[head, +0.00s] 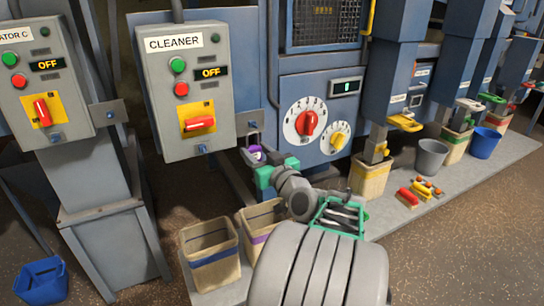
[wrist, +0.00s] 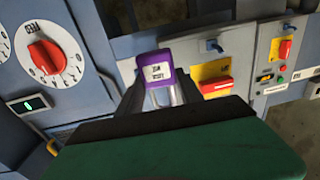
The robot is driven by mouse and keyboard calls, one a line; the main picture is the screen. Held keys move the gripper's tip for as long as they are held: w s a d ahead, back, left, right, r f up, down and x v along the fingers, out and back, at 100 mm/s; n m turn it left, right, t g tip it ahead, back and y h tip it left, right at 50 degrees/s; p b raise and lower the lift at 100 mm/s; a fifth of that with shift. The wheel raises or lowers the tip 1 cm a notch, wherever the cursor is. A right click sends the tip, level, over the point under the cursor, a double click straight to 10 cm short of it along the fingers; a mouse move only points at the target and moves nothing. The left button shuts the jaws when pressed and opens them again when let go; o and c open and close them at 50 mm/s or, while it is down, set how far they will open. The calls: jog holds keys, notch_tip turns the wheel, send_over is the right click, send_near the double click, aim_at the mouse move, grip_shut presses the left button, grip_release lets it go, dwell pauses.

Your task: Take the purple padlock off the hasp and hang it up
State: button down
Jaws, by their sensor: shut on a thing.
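The purple padlock (head: 257,155) is beside the lower right corner of the CLEANER control box (head: 188,95) in the head view. In the wrist view the padlock (wrist: 155,66) shows a purple body with a white label and a pale shackle below it in the picture. My gripper (head: 262,165) has green-trimmed fingers and is shut on the padlock, with its dark fingers on either side. The box has a red handle (head: 200,123) on a yellow plate and reads OFF. I cannot tell whether the shackle is still through a hasp.
Small blue pegs (head: 202,149) stick out under the control boxes. A dial panel (head: 310,122) stands to the right.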

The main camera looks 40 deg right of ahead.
jog(key=w+d+h+p, duration=0.1)
jog(key=w+d+p, duration=0.2)
jog(key=d, duration=0.2)
jog(key=shift+w+d+f+m, duration=0.15)
jog(key=shift+w+d+m, duration=0.2)
jog(key=shift+d+m, duration=0.05)
dwell(0.4)
jog(key=shift+w+f+b, duration=0.1)
jog(key=shift+b, duration=0.3)
jog(key=shift+w, duration=0.1)
dwell(0.4)
jog(key=shift+b+x, duration=0.5)
jog(key=shift+x, duration=1.2)
jog(key=shift+d, duration=0.1)
jog(key=shift+f+b, duration=0.8)
jog(key=shift+b, duration=0.25)
